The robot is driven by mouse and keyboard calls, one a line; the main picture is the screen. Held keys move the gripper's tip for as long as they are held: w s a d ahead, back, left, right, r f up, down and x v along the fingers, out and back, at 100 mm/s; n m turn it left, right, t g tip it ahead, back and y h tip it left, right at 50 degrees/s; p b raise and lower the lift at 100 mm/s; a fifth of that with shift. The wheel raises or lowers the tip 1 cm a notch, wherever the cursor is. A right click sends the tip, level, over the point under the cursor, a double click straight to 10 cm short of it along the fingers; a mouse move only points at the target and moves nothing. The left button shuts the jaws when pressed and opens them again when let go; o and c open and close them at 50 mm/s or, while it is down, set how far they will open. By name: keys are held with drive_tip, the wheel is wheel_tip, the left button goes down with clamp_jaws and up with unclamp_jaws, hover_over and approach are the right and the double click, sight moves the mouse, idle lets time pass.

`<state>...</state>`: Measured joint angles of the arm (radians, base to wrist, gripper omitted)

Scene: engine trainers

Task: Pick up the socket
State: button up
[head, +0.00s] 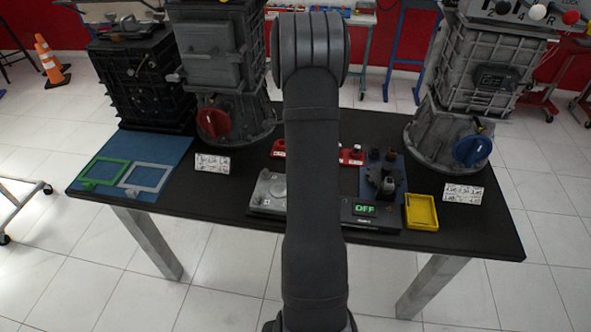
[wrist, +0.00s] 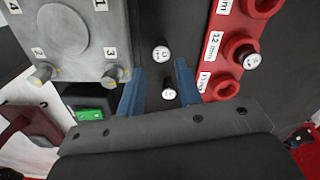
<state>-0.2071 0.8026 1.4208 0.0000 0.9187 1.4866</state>
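In the wrist view, two small dark pieces with white marked tops, which look like sockets, stand on a black surface: a far one (wrist: 161,52) and a near one (wrist: 169,95). A similar socket (wrist: 252,60) sits at a red holder (wrist: 222,50) with size labels, one reading 12 mm. My gripper (wrist: 160,70) has its blue fingers apart, with the two white-topped pieces showing between them. I cannot tell its height above them. In the head view my arm hides the gripper; the red holder (head: 350,156) shows partly to its right.
A grey plate (wrist: 70,35) with numbered knobs lies left of the fingers, close to the left one. In the head view, a blue mat (head: 368,183) with dark parts, a yellow tray (head: 421,212) and an OFF display (head: 364,209) are on the black table (head: 230,205). Engine units stand behind.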

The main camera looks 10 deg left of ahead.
drive_tip(key=f, duration=0.5)
drive_tip(key=shift+w+a+f, duration=0.1)
drive_tip(key=shift+a+f, duration=0.1)
drive_tip(key=shift+f, duration=0.15)
clamp_jaws()
